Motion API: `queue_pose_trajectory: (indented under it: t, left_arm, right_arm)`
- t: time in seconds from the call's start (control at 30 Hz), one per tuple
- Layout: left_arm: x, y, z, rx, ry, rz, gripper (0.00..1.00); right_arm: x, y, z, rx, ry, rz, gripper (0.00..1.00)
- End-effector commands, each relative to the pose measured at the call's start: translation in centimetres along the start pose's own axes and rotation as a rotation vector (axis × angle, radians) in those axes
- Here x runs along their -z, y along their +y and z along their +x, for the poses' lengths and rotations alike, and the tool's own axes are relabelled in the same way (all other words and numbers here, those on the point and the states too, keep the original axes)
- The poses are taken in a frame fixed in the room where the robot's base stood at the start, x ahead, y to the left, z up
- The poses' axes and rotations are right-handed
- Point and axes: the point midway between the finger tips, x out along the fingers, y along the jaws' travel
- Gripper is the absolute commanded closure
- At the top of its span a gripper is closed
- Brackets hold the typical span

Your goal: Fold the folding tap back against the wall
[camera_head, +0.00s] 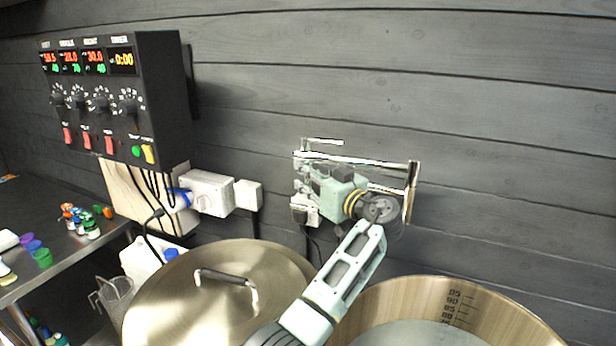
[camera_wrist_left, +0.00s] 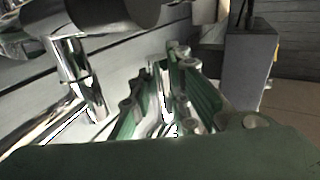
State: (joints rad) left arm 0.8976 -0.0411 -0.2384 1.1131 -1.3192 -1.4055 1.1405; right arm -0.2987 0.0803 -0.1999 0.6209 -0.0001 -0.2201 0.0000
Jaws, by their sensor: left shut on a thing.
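The folding tap (camera_head: 411,185) is a chrome pipe mounted on the dark plank wall, with a long level run and a short end turned down at the right. It lies close along the wall, above and behind the pots. My left gripper (camera_head: 306,174) is in front of the pipe's left part and hides some of it. In the left wrist view, chrome pipework (camera_wrist_left: 78,75) stands at the left, and a shiny chrome piece shows between the green fingers (camera_wrist_left: 160,105). The fingers are shut on the tap; the exact grip spot is partly hidden. My right gripper is out of view.
A lidded steel pot (camera_head: 190,300) and an open pot with level marks (camera_head: 510,310) stand below the tap. A control box (camera_head: 165,100) and a white socket box (camera_head: 208,193) are on the wall at left. A steel table (camera_head: 70,255) holds small bottles.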

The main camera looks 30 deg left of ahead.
Motion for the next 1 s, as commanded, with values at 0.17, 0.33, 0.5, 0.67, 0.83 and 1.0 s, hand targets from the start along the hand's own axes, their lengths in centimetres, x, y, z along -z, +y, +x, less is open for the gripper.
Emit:
queue_pose_trajectory:
  t: [0.17,0.33,0.5,0.67,0.83,1.0]
  left_arm:
    - [0.0,0.0,-0.1,-0.001,0.0,0.0,1.0]
    - [0.0,0.0,-0.1,-0.001,0.0,0.0,1.0]
    - [-0.3,0.3,0.1,-0.013,-0.001,0.0,1.0]
    - [-0.5,1.4,0.8,-0.068,-0.002,-0.002,1.0]
    - [-0.2,2.4,1.2,-0.116,0.0,-0.001,1.0]
    - [0.0,2.7,1.2,-0.125,-0.001,-0.001,1.0]
  right_arm:
    - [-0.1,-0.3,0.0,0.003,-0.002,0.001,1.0]
    - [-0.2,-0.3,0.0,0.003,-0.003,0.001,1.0]
    - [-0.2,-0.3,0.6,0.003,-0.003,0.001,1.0]
    - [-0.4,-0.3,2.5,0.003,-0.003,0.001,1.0]
    - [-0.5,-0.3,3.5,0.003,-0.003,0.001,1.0]
    - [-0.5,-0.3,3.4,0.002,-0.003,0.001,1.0]
